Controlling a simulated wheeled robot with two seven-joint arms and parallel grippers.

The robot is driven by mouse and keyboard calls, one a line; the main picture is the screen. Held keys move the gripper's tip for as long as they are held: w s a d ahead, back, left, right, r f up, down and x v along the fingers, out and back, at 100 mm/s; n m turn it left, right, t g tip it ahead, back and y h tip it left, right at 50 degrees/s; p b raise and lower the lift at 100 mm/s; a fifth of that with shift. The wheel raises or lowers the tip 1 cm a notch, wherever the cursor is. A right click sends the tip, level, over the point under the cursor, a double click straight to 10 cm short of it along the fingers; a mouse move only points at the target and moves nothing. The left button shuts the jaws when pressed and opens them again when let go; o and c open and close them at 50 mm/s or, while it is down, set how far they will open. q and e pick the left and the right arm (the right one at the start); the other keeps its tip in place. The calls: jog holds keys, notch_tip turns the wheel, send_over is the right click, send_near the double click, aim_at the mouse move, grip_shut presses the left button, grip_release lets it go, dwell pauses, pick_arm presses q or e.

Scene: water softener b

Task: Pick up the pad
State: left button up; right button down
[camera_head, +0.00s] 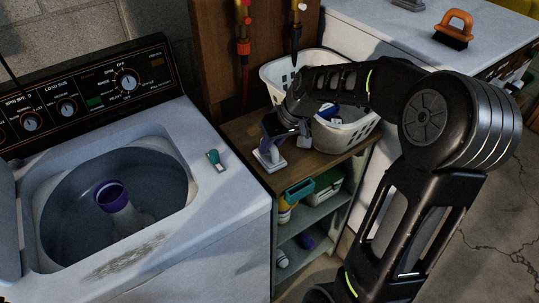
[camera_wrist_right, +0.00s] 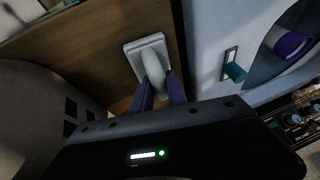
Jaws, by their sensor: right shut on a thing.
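The pad (camera_head: 269,160) is a pale grey-white piece with a flat, squarish base and a rounded grip. It is at the left front of the wooden shelf top (camera_head: 243,133). My right gripper (camera_head: 272,138) reaches down to it from above and is shut on its grip. In the right wrist view the two dark fingers (camera_wrist_right: 160,88) close around the grip of the pad (camera_wrist_right: 148,57), with the base beyond them. I cannot tell whether the base touches the wood. My left gripper is not in view.
A white basket (camera_head: 352,137) with things in it stands behind my right gripper. An open washer (camera_head: 230,215) is at left, with a teal-ended item (camera_head: 214,158) on its rim. An orange-handled brush (camera_head: 454,30) lies on the white top at right.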

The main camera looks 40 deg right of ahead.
jog(key=shift+r, duration=0.1)
notch_tip(320, 180, up, 10)
jog(key=shift+f+b, duration=0.1)
jog(key=shift+b, duration=0.3)
dwell(0.3)
dwell(0.3)
jog(key=c, duration=1.9)
grip_release()
grip_shut()
